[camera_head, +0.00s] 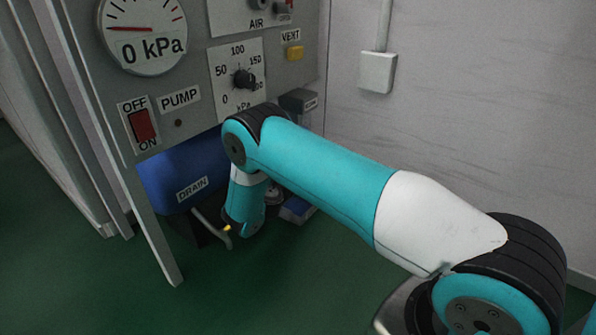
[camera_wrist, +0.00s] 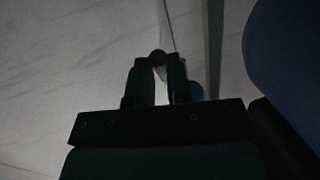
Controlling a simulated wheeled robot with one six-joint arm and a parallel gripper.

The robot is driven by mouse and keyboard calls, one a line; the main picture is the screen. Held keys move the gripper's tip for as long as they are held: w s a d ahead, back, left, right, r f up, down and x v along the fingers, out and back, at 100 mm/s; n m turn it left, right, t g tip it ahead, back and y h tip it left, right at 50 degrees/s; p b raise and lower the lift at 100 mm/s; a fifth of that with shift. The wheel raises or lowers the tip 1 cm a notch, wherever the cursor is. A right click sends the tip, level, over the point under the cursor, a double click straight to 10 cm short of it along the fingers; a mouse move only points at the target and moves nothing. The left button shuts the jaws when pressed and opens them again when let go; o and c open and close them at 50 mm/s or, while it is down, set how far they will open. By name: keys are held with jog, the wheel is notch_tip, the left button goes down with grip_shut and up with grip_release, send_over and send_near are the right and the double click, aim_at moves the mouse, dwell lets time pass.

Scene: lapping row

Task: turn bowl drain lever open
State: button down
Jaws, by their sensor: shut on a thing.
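The blue bowl (camera_head: 185,170) with a DRAIN label (camera_head: 192,188) sits low under the grey panel in the head view. In the wrist view the blue bowl (camera_wrist: 290,50) fills the upper right. My gripper (camera_wrist: 157,62) has its two fingertips closed together on a small dark round end, seemingly the drain lever (camera_wrist: 158,55). The lever's shape and angle are mostly hidden by the fingers and dim light. In the head view my arm hides the gripper.
The panel carries a pressure gauge (camera_head: 142,32), a red pump switch (camera_head: 142,124), a kPa dial (camera_head: 244,80) and a yellow vent button (camera_head: 295,53). A panel leg (camera_head: 160,245) stands left of the bowl. The green floor at the lower left is clear.

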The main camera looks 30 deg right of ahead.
jog(key=shift+d, duration=0.1)
jog(key=c, duration=1.1)
grip_release()
jog(key=p+v, duration=0.9)
jog(key=v, duration=0.8)
jog(key=shift+s, duration=0.25)
jog(key=shift+r, duration=0.1)
